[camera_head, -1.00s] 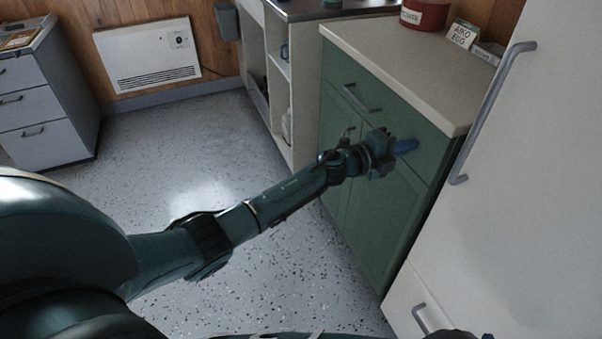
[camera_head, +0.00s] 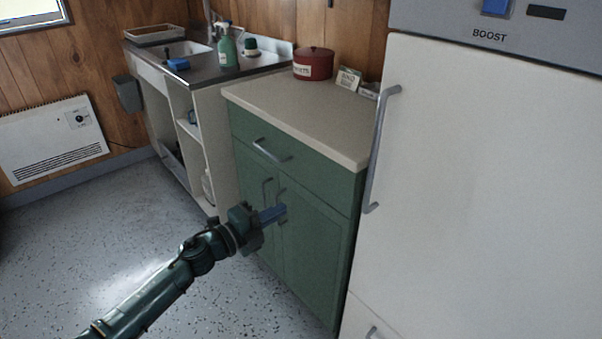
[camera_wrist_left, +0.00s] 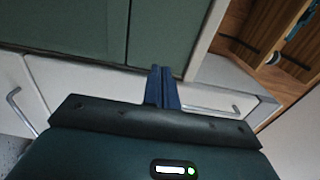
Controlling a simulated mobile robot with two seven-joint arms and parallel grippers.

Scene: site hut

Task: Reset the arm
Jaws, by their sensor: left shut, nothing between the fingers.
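My left arm comes in from the lower left in the head view. Its gripper (camera_head: 272,215) has blue fingers that are together, with nothing between them. It is in front of the green cabinet (camera_head: 317,240), near the door handles; whether it touches the cabinet I cannot tell. In the left wrist view the shut blue fingers (camera_wrist_left: 162,88) show at the centre, with green panels (camera_wrist_left: 65,22) and pale fronts with handles beyond. My right gripper is not in view.
A tall white unit (camera_head: 460,190) with a long handle stands at the right. A sink unit (camera_head: 205,75) with a green spray bottle (camera_head: 228,50) is at the back. A red tin (camera_head: 313,64) stands on the counter (camera_head: 290,110). A heater (camera_head: 50,138) hangs on the left wall. Floor at left is clear.

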